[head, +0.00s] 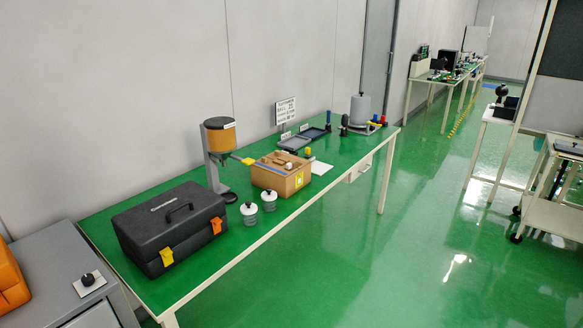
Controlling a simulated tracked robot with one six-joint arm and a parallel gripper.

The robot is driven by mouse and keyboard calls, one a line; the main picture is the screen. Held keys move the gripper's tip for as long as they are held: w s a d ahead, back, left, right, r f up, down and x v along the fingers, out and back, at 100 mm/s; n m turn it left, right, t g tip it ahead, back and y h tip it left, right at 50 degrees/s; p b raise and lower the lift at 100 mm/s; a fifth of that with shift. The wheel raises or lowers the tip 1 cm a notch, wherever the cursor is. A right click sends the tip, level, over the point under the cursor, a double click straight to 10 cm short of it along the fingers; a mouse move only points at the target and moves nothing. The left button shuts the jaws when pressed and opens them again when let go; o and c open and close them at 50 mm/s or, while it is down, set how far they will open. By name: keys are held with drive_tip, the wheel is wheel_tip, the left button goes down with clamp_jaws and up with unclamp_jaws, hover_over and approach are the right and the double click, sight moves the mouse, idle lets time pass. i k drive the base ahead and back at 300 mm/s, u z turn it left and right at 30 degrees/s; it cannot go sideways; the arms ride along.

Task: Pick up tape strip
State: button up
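An open cardboard box (270,181) stands on the green-topped table (180,281) near the middle of the picture. A thin blue strip (270,168) lies along the box's upper edge; it may be the tape strip, but it is too small to tell. A small yellow piece (248,161) shows at the box's left corner. Brown pieces and a small whitish item sit in the box's opening. My gripper is not in view.
A black toolbox (165,226) with yellow and orange latches stands at the table's near end. Two white-lidded jars (249,213) stand in front of the box. Dark trays (294,144) lie beyond.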

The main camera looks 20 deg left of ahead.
sight(290, 166)
drive_tip(key=i, duration=2.9)
drive_tip(key=u, duration=2.2)
